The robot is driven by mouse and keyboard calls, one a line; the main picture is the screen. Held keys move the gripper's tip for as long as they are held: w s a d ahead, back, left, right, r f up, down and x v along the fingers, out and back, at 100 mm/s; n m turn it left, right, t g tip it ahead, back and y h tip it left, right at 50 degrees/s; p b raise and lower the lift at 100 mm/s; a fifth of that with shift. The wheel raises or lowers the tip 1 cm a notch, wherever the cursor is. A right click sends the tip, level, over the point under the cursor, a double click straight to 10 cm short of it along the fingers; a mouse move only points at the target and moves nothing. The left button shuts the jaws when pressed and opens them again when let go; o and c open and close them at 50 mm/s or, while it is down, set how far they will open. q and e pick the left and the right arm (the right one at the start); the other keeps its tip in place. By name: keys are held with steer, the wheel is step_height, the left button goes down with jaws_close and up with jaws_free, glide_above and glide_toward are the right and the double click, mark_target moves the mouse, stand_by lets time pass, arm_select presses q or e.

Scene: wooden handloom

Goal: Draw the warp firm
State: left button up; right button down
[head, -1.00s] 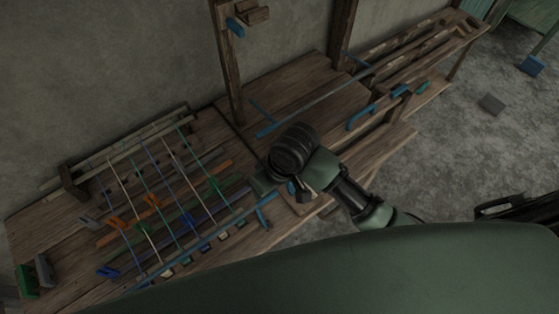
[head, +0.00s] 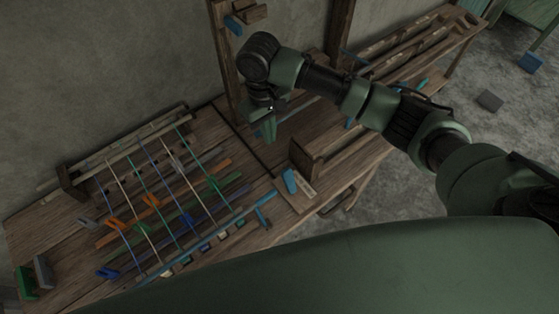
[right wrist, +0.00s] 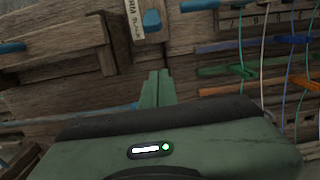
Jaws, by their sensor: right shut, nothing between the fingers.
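The warp is several coloured threads (head: 150,158), blue, green and pale. They run across the loom from the rear beam (head: 130,146) to the blue-grey front bar (head: 208,240). They look straight; I cannot tell how tight they are. A blue handle (head: 264,217) stands at the right end of the front bar. A blue tab (head: 290,181) sits on a labelled wooden piece right of the loom; a blue tab beside a label also shows in the right wrist view (right wrist: 152,20). My right gripper (head: 269,134) is shut and empty above the bench, right of the warp; its fingers (right wrist: 157,86) are together. My left gripper is out of view.
A wooden post (head: 222,62) rises behind the right gripper. A wooden box-like block (head: 306,160) stands right of the loom. Orange and green slats (head: 205,196) lie under the threads. Green and grey blocks (head: 43,270) stand at the left end.

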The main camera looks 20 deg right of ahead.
mark_target(290, 183)
steer(key=shift+f, duration=0.1)
steer(key=f+p, duration=0.1)
steer(key=f, duration=0.5)
steer(key=s+f+p, duration=0.1)
steer(key=f, duration=0.2)
steer(key=shift+d+f+p, duration=0.2)
steer(key=shift+f+p, duration=0.15)
steer(key=s, duration=0.1)
steer(key=s+r+p, duration=0.1)
steer(key=s+d+p, duration=0.1)
steer(key=shift+r, duration=0.3)
steer(key=shift+s, duration=0.2)
steer(key=shift+w, duration=0.15)
